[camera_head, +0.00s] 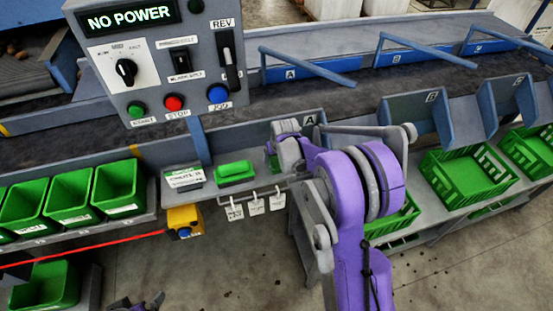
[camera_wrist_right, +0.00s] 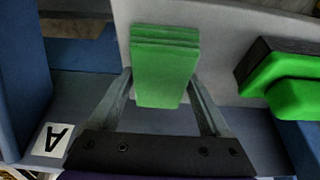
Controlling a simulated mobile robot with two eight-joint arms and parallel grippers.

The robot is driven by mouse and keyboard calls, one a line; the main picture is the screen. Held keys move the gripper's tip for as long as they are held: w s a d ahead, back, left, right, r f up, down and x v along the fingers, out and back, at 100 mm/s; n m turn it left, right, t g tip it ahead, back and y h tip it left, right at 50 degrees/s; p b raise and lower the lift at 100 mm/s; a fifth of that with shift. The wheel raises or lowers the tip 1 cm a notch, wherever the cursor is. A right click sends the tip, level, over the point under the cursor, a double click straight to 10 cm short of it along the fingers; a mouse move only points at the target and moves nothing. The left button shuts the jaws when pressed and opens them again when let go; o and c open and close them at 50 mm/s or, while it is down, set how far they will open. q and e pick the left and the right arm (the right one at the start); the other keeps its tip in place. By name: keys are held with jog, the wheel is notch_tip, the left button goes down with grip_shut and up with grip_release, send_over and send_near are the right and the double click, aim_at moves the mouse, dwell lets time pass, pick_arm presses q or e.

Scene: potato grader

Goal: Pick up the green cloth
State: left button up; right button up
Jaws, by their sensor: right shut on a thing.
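The green cloth (camera_wrist_right: 165,62) is a folded, layered block between the two fingers of my right gripper (camera_wrist_right: 160,82) in the right wrist view. My right gripper is shut on it, with the cloth's layered far end beyond the fingertips. In the head view, my right gripper (camera_head: 280,150) is over the small grey shelf below the "A" sign, and mostly hides the cloth (camera_head: 272,161). I cannot tell whether the cloth touches the shelf. At the bottom edge of the head view, a small dark and purple piece of my left arm shows; its fingers are not clear.
A green block with a dark base (camera_head: 235,172) lies left of the cloth on the shelf (camera_head: 215,193); it also shows in the wrist view (camera_wrist_right: 285,75). A label card (camera_head: 184,177) is further left. A control panel (camera_head: 160,60) reads "NO POWER". Green crates (camera_head: 468,172) stand right.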

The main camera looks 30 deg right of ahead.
jog(key=shift+c, duration=0.9)
notch_tip(320, 180, up, 10)
jog(key=shift+r+p, duration=0.25)
jog(key=shift+p, duration=0.15)
